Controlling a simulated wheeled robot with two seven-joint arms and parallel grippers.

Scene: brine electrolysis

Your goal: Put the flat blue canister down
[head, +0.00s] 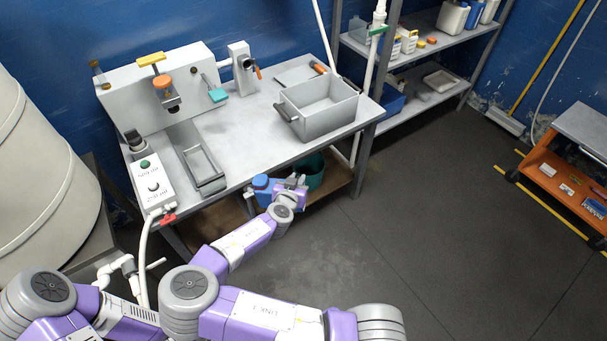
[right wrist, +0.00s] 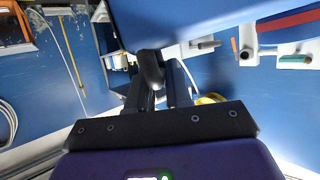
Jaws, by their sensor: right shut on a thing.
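The flat blue canister (head: 262,183) is in my right gripper (head: 291,185), just off the front edge of the grey bench (head: 236,150) in the head view. Part of it is hidden by the gripper and wrist. In the right wrist view the canister (right wrist: 215,18) fills the upper middle, close to the camera, and the right gripper's fingers (right wrist: 160,85) are shut on it. Whether it touches anything below cannot be told. My left gripper is out of view.
A grey bin (head: 318,108) stands on the bench's right part, a narrow metal tray (head: 203,168) at its left front. A control box (head: 151,178) sits at the left edge. A green bucket (head: 313,172) stands on the lower shelf. Open floor (head: 420,220) lies right.

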